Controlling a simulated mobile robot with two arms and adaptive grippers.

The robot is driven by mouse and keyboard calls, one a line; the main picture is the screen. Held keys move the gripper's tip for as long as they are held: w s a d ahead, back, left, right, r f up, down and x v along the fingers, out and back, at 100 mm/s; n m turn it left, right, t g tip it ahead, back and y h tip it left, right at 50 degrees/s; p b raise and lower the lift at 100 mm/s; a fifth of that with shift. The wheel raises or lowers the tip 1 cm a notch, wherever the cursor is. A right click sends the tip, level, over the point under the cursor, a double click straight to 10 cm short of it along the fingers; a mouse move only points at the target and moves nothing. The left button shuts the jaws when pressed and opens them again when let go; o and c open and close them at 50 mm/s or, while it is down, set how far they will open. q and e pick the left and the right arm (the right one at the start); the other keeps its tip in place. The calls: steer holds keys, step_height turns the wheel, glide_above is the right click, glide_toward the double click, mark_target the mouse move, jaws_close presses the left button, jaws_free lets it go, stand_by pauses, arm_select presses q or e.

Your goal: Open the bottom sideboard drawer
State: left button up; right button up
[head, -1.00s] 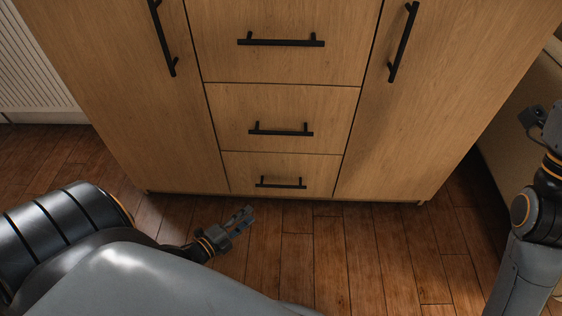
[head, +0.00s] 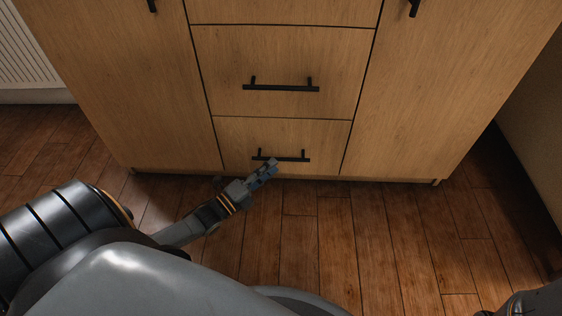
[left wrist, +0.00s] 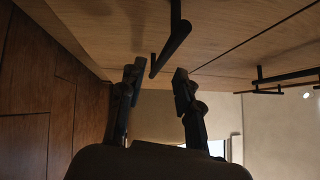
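The bottom sideboard drawer (head: 325,140) is shut, its wooden front flush with the sideboard. Its black bar handle (head: 292,159) runs level across it. My left gripper (head: 268,168) is at the handle, overlapping its left half in the head view. In the left wrist view the left gripper (left wrist: 156,80) is open, with its two fingers apart. My right gripper is out of view; only part of my right arm shows at the lower right corner.
The middle drawer (head: 230,65) above is shut, with its own black handle (head: 281,88). Tall doors flank the drawers, the left door (head: 120,80) and the right door (head: 440,90). The wooden floor (head: 330,240) before the sideboard is clear. A white radiator (head: 30,50) stands at the left.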

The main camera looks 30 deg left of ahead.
mark_target(281, 160)
arm_select(q)
steer(key=b+x, duration=0.1)
steer(key=x, duration=0.4)
steer(key=shift+b, duration=0.35)
jaws_close()
